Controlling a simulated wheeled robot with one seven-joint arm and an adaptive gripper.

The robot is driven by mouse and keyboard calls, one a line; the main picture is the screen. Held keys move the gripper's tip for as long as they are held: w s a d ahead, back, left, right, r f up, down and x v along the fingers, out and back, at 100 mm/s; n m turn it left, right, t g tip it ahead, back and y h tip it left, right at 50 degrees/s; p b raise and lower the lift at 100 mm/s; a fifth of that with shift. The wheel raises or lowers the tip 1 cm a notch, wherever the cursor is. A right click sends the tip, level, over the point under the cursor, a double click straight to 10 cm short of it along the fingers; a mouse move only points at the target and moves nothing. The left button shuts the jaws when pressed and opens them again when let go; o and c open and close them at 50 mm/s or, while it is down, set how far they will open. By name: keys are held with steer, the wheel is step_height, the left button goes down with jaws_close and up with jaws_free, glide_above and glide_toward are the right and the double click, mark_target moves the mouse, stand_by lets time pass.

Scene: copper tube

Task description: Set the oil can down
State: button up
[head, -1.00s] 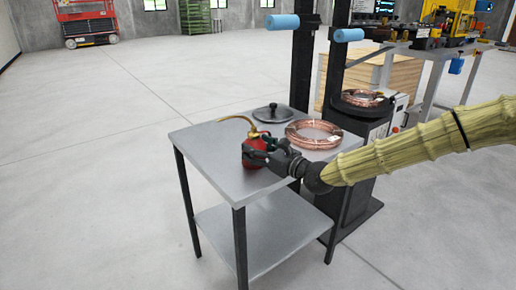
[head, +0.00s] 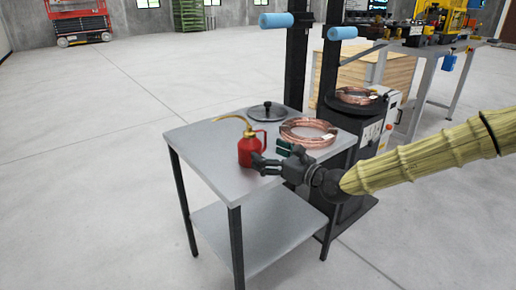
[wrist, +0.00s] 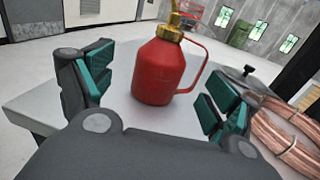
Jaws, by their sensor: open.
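The red oil can (head: 249,151) with a brass top and a long curved spout stands upright on the grey metal table (head: 205,150), near its front left part. My gripper (head: 270,157) is open, just to the right of the can in the head view. In the wrist view the can (wrist: 162,70) stands ahead of my gripper (wrist: 155,90), between the spread green-padded fingers and apart from them. Its handle loop is on the right side. The bottom edge of the can shows on the table top.
A copper tube coil (head: 308,132) and a dark round lid with a knob (head: 267,111) lie on the table behind the can. A black machine column with blue rollers (head: 277,20) stands behind, with another coil (head: 357,95) on its stand. The table's left part is clear.

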steer(key=shift+v, duration=2.7)
